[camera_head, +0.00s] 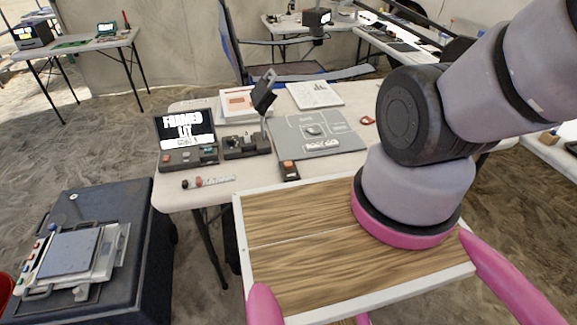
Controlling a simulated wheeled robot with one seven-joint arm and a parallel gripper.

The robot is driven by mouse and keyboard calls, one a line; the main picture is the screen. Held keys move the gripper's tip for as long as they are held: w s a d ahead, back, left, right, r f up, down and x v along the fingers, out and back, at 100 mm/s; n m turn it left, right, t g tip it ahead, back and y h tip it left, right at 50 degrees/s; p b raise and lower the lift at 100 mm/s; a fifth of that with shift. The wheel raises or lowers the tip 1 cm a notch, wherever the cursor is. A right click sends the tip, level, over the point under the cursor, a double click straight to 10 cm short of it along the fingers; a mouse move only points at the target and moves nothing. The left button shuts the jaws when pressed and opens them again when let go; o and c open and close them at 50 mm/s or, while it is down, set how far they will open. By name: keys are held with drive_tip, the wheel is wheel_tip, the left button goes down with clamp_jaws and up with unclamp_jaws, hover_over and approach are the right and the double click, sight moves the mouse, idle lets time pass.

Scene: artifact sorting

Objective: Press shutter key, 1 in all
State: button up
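A small dark block with a brown-orange key (288,167) on top sits at the front edge of the pale table, and it looks like the shutter key. No label is readable on it. A console with a lit screen (185,128) reading "FORMED LIT" stands on the table's left, with several coloured keys (186,157) on its front. A dark stand with a tilted camera-like head (264,91) is to its right. A grey mat (290,150) carries a small grey object (314,130). My arm rises at the right and leaves the frame; my gripper is out of view.
White papers (315,94) lie at the table's back. A row of small pieces (215,181) lies along its front left edge. A dark case (125,206) bearing a panel device stands at lower left. Other tables and a blue-framed chair (285,72) stand behind.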

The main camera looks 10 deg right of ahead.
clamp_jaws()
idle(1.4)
